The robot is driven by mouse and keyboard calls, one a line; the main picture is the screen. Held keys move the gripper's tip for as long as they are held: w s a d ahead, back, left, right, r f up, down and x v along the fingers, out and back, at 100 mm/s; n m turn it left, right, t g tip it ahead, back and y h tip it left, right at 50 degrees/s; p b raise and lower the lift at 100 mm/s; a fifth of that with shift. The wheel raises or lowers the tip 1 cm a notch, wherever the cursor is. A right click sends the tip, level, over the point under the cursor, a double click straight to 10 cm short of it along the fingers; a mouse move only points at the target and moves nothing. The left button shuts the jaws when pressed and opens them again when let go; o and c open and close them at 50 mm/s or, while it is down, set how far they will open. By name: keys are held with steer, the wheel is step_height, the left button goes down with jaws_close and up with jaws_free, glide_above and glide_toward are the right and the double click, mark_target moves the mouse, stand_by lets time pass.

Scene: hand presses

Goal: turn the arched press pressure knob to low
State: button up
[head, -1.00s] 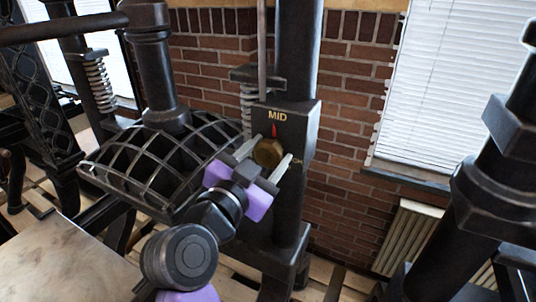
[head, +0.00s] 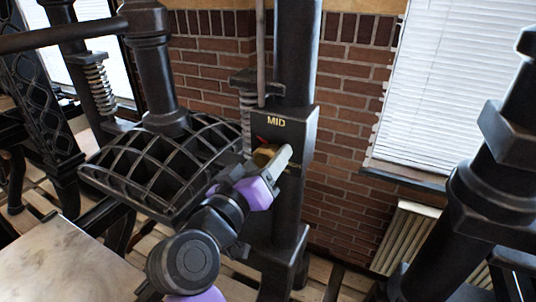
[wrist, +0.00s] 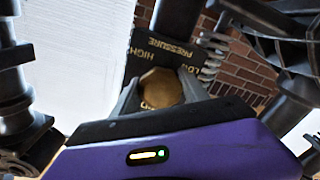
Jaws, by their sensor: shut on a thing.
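The arched press (head: 165,165) has a black lattice arch at left and a dark knob housing (head: 302,140) on its column. The brass pressure knob (head: 262,155) sits on the housing's face below the word MID, partly covered by my gripper (head: 268,163). A red pointer (head: 260,139) above the knob leans up and left, off MID. In the wrist view the knob (wrist: 160,86) lies between the two fingers of my gripper (wrist: 158,95), which are shut on it. PRESSURE and HIGH show on the housing there; the wording by the right finger is partly hidden.
A coil spring (head: 248,108) and thin rod stand just left of the column. Another black press column (head: 475,190) fills the right side. Behind are a brick wall (head: 340,200), a blind (head: 440,90) and a radiator (head: 405,235). A pale table (head: 60,265) is at lower left.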

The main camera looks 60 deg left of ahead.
steer(key=n+p, duration=0.3)
steer(key=n, duration=0.3)
steer(key=shift+r, duration=0.15)
steer(key=n+p, duration=0.2)
steer(key=n, duration=0.2)
steer(key=shift+p, duration=0.4)
steer(key=shift+n+p, duration=0.4)
steer(key=shift+n, duration=0.5)
steer(key=o, duration=1.3)
steer(key=shift+s, duration=0.1)
